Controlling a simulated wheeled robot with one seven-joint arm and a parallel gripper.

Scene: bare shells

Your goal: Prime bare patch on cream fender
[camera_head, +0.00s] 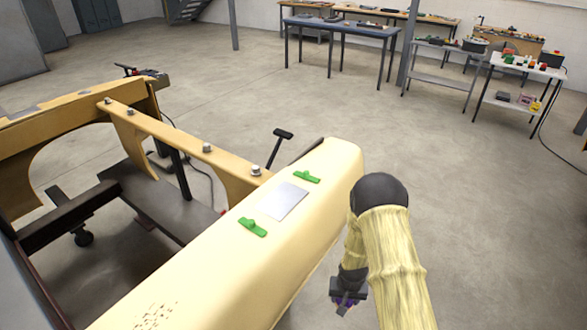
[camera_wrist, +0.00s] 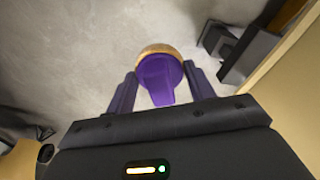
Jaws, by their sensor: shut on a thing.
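The cream fender (camera_head: 268,262) runs from the lower left to the middle of the head view. A grey rectangular bare patch (camera_head: 282,201) lies on its top face, with a green clip-like piece (camera_head: 307,177) beyond it and another (camera_head: 252,227) nearer. My gripper (camera_head: 346,300) hangs low beside the fender's right side, apart from the patch. In the wrist view its purple fingers are shut on a rounded purple piece with a tan rim (camera_wrist: 159,78). What this piece is I cannot tell for sure.
Dark speckles (camera_head: 155,316) mark the fender's near end. A yellow frame rail (camera_head: 180,138) with bolts joins the fender on the left. A blue table (camera_head: 340,27) and a white-topped stand (camera_head: 525,65) are far back. The floor between is mostly clear.

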